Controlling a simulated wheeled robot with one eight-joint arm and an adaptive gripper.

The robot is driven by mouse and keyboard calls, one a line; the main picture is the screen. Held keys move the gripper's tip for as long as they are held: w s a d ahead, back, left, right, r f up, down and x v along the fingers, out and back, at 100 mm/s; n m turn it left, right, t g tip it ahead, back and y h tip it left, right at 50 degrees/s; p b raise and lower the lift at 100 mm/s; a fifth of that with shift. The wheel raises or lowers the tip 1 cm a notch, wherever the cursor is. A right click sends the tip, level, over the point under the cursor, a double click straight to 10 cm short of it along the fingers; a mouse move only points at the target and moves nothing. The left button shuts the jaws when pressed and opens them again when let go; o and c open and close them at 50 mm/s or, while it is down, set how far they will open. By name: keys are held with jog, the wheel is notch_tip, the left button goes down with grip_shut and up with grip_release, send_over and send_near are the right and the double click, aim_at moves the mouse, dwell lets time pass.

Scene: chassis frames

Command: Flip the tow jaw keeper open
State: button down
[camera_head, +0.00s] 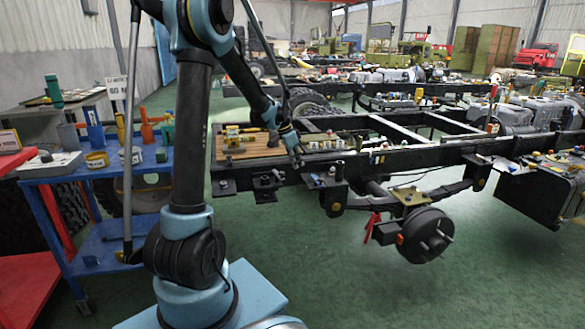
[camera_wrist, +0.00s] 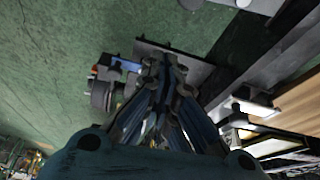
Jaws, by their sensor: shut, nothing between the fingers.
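My gripper (camera_head: 297,155) is over the near rail of the black chassis frame, beside a wooden board. In the wrist view my gripper (camera_wrist: 165,62) has its fingers together and empty, in front of a dark flat plate (camera_wrist: 198,72). Dark brackets (camera_head: 267,183) stick out from the near side of the rail, below and left of my gripper. I cannot tell for sure which part is the tow jaw or its keeper. A small assembly with a blue part (camera_wrist: 126,65) and a grey round part (camera_wrist: 101,95) lies left of the fingers.
The wooden board (camera_head: 262,151) carries small parts. More small items stand along the rail (camera_head: 390,160). A blue tool cart (camera_head: 100,178) with tools is at the left. A wheel hub (camera_head: 425,238) hangs below the frame. Green floor (camera_head: 340,285) in front is clear.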

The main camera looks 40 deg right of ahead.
jog(key=v, duration=0.9)
jog(key=shift+w, duration=0.25)
jog(key=shift+a, duration=0.1)
jog(key=w+a+r+n+t, duration=0.1)
jog(key=a+n, duration=0.2)
jog(key=a, duration=0.8)
jog(key=w+a+n+t+y, duration=0.1)
jog(key=a+n, duration=0.3)
jog(key=a, duration=0.6)
jog(key=w+a+r+n, duration=0.1)
jog(key=w+a+n, duration=0.15)
jog(key=a, duration=0.85)
jog(key=s+a+f+n+y, duration=0.1)
jog(key=s+a+f+n, duration=0.2)
jog(key=a, duration=0.5)
jog(key=s+a+f+n+t+y, duration=0.1)
jog(key=s+a+f+n, duration=0.3)
jog(key=s+a, duration=0.3)
jog(key=s+a+f+n, duration=0.4)
jog(key=s+a+n, duration=0.1)
jog(key=a, duration=0.3)
jog(key=shift+s+a+f+n+t+y, duration=0.15)
jog(key=shift+s+a+n+t+y, duration=0.2)
jog(key=shift+n, duration=0.2)
